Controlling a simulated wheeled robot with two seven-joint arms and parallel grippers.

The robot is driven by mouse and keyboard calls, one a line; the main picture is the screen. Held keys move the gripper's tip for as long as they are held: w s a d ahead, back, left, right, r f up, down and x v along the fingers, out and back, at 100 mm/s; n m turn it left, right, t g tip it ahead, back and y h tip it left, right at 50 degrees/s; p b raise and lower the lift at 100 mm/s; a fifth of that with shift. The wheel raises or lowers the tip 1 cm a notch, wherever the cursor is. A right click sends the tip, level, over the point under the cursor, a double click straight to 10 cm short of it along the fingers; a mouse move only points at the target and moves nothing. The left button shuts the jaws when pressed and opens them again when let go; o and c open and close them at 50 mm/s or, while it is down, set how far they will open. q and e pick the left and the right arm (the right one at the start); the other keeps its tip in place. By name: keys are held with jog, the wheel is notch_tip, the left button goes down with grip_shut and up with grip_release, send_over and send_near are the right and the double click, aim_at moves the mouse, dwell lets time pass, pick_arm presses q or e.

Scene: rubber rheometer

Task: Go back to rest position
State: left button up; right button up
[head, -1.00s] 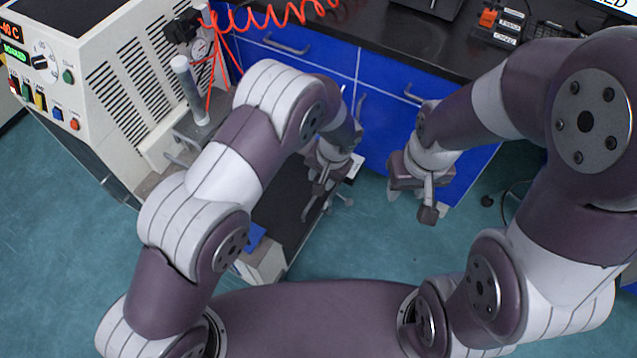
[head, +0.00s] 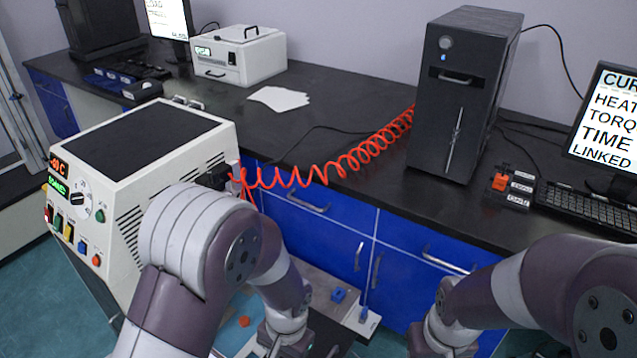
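My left arm (head: 200,245) comes up from the bottom left and bends down in front of the white machine. Its gripper (head: 284,344) is at the bottom edge, mostly cut off, so its fingers do not show clearly. My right arm (head: 545,295) comes in from the lower right and reaches left. Its gripper (head: 424,346) is also at the bottom edge, in front of the blue cabinets, with its fingertips out of the picture. I see nothing held in either gripper, but the fingertips are hidden.
The white machine (head: 125,165) with a red and green display stands close to my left arm. A coiled orange hose (head: 335,170) runs from it to a black tower (head: 462,95) on the black counter (head: 335,100). Blue cabinets (head: 330,240) lie beyond both arms. A keyboard (head: 585,205) and monitor (head: 608,125) are at right.

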pick_arm(q)
jog(key=s+a+r+n+t+h, duration=0.15)
jog(key=s+a+r+n, duration=0.4)
jog(key=a+r, duration=0.65)
notch_tip(320, 180, up, 14)
jog(key=p, duration=1.6)
jog(key=shift+r, duration=0.2)
jog(key=shift+t+y, duration=0.25)
